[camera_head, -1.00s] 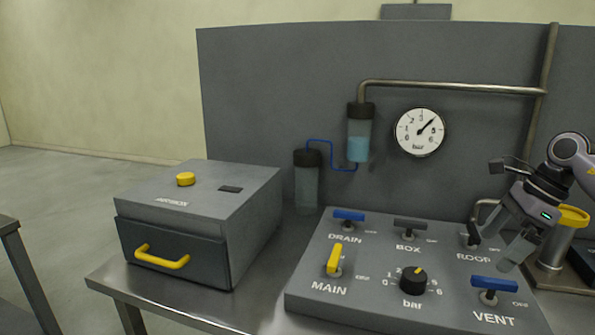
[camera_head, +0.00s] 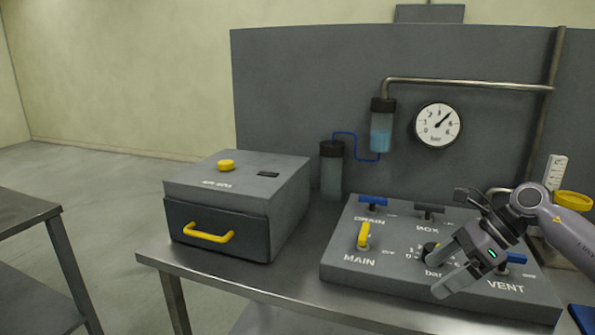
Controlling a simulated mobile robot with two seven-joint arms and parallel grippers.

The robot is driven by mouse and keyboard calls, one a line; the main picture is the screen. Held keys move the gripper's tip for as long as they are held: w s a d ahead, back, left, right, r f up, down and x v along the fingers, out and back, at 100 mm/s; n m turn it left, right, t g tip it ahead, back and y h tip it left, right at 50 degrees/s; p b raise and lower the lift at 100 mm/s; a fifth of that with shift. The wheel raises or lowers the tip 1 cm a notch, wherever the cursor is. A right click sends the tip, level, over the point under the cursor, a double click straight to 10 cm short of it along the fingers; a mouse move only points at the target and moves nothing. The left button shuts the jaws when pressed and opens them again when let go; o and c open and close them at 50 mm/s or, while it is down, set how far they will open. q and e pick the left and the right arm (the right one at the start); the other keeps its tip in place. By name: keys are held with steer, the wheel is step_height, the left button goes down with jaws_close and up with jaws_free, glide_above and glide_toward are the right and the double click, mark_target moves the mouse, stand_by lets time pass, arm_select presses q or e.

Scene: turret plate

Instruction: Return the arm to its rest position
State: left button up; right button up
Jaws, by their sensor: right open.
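My right gripper (camera_head: 438,274) is open and empty. It hangs in front of the right part of the grey valve panel (camera_head: 340,273), with its arm coming in from the right. It partly hides the black bar knob (camera_head: 430,250) and the blue VENT handle (camera_head: 515,258), and it covers the ROOF handle. I cannot tell whether it touches the panel. The yellow MAIN handle (camera_head: 363,235), the blue DRAIN handle (camera_head: 373,201) and the dark BOX handle (camera_head: 430,209) are clear of it. My left gripper is not in view.
A grey box (camera_head: 285,200) with a yellow drawer handle (camera_head: 208,233) stands left on the metal table (camera_head: 300,290). A pressure gauge (camera_head: 438,125), a pipe (camera_head: 470,84) and a blue-filled cylinder (camera_head: 381,140) are on the back board. Another table (camera_head: 25,212) stands far left.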

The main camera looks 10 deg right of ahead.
steer(key=s+a+f+m+t+y, duration=0.2)
steer(key=a+f+m+t+y, duration=0.15)
steer(key=a+m, duration=0.55)
steer(key=s+a+f+m+t+y, duration=0.2)
steer(key=a+f+m+t+y, duration=0.25)
steer(key=a, duration=0.65)
steer(key=s+d+f+m+h, duration=0.2)
steer(key=s+f+m+h, duration=0.5)
steer(key=m, duration=0.9)
steer(key=s+d+f+m+h, duration=0.3)
steer(key=s+f+m+h, duration=0.3)
steer(key=s+f+m, duration=0.5)
step_height(320, 180, down, 3)
steer(key=m, duration=0.5)
steer(key=shift+s+d+h, duration=0.25)
steer(key=shift+h, duration=0.15)
